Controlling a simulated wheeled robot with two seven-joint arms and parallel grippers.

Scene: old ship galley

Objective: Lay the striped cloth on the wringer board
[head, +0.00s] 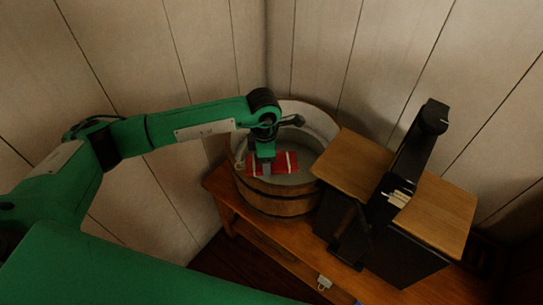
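The striped cloth (285,162) is red with pale stripes. It lies in the round wooden tub (283,205) and shows on both sides of my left gripper. My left gripper (266,171) reaches down into the tub, with its tips at the cloth. The fingers are too small and dark to tell whether they are open or shut on it. The wringer board, a flat brown wooden board (355,164), is right of the tub beside the black wringer frame (408,160). A second wooden board (440,208) is on the frame's other side. My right gripper is not in view.
The tub and wringer stand on a wooden bench (262,243) in a corner of pale plank walls (335,50). The black frame rises well above the boards. A small pale tag (324,283) is at the bench's front. The near board looks bare.

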